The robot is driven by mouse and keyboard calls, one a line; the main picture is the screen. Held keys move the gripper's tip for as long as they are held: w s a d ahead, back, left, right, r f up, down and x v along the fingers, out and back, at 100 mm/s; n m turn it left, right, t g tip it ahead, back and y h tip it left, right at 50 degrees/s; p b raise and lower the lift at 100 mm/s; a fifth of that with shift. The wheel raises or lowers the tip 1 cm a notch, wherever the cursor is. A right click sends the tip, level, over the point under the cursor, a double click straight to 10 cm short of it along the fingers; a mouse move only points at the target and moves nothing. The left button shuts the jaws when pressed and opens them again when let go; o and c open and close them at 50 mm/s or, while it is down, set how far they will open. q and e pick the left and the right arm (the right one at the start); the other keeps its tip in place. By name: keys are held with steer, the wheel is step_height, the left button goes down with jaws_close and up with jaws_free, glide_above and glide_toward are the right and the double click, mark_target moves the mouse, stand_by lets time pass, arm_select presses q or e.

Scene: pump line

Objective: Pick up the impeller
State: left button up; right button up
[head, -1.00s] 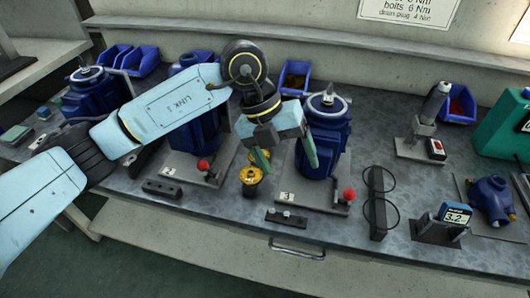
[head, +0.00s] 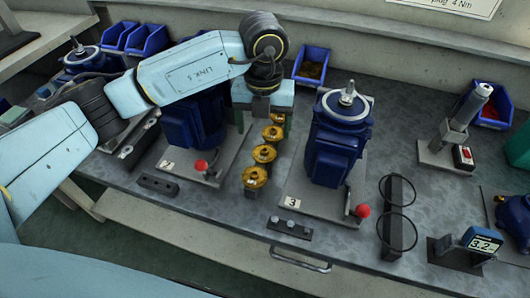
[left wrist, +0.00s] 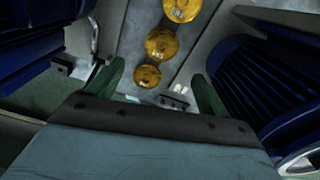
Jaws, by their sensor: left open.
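Several brass-yellow impellers stand in a row between two blue pumps. In the head view they include a far one (head: 273,134), a middle one (head: 264,154) and a near one (head: 255,177). My left gripper (head: 264,118) is open over the far end of this row, its green fingers pointing down on either side. In the left wrist view, three impellers (left wrist: 161,44) show ahead of and between the open fingers (left wrist: 157,88). I cannot tell how high the fingertips are above them. The gripper's palm may hide more. My right gripper is not in view.
Blue pump 3 (head: 334,140) stands close right of the gripper; another blue pump (head: 193,125) stands close left, partly behind my arm. A red-knobbed lever (head: 362,211) and a pegged strip (head: 290,228) are nearer the front. A blue bin (head: 312,65) is behind.

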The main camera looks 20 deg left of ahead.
mark_target(264, 151)
arm_select(q)
step_height(264, 151, down, 3)
steer(key=shift+r, duration=0.15)
steer(key=f+b, duration=0.1)
steer(key=f, duration=0.3)
steer(key=shift+w+b, duration=0.2)
steer(key=shift+b, duration=0.15)
steer(key=shift+f, duration=0.55)
steer(key=c, duration=1.1)
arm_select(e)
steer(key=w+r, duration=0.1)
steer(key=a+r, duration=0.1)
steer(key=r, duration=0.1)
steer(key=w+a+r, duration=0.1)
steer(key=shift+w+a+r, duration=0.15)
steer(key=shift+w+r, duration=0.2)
